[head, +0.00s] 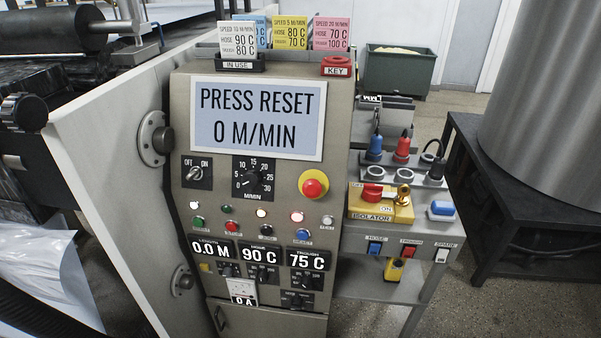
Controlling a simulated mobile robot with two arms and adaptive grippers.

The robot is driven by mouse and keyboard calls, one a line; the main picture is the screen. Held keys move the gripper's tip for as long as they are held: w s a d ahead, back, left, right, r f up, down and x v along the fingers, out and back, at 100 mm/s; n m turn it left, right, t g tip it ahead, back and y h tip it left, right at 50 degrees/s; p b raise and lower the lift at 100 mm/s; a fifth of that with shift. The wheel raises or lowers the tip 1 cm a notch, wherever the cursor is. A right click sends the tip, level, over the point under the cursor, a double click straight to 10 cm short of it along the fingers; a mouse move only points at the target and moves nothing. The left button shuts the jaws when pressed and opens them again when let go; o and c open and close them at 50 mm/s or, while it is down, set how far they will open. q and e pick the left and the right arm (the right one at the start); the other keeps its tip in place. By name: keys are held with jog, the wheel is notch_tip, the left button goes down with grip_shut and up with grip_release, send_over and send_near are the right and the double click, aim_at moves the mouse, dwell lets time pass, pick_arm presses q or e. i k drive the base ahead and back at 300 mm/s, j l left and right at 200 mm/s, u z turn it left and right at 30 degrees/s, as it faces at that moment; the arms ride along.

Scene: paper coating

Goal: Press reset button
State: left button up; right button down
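The control panel (340,177) faces me, and its screen (257,117) reads "PRESS RESET 0 M/MIN". A row of small push buttons sits below the speed dial (252,180): a green button (198,223), a red button (232,227), a dark button (266,230) and a blue button (303,235). The labels under these buttons are too small to read surely, so I cannot confirm which is reset. A red emergency stop button (313,184) on a yellow ring is at the right. Neither of my grippers is in view.
Displays (260,256) read 0.0 M, 90 C and 75 C. A side shelf at the right holds a yellow isolator box (380,208), coloured plugs (401,148) and labelled switches (409,250). Recipe cards (290,33) stand on top. The space before the panel is clear.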

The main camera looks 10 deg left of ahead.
aim_at(302, 235)
jog(key=l+u, duration=0.35)
jog(key=k+l+u, duration=0.1)
jog(key=l+u, duration=0.25)
jog(key=l, duration=0.2)
jog(key=k+l+u, duration=0.15)
jog(key=l+u, duration=0.15)
jog(key=l, duration=0.15)
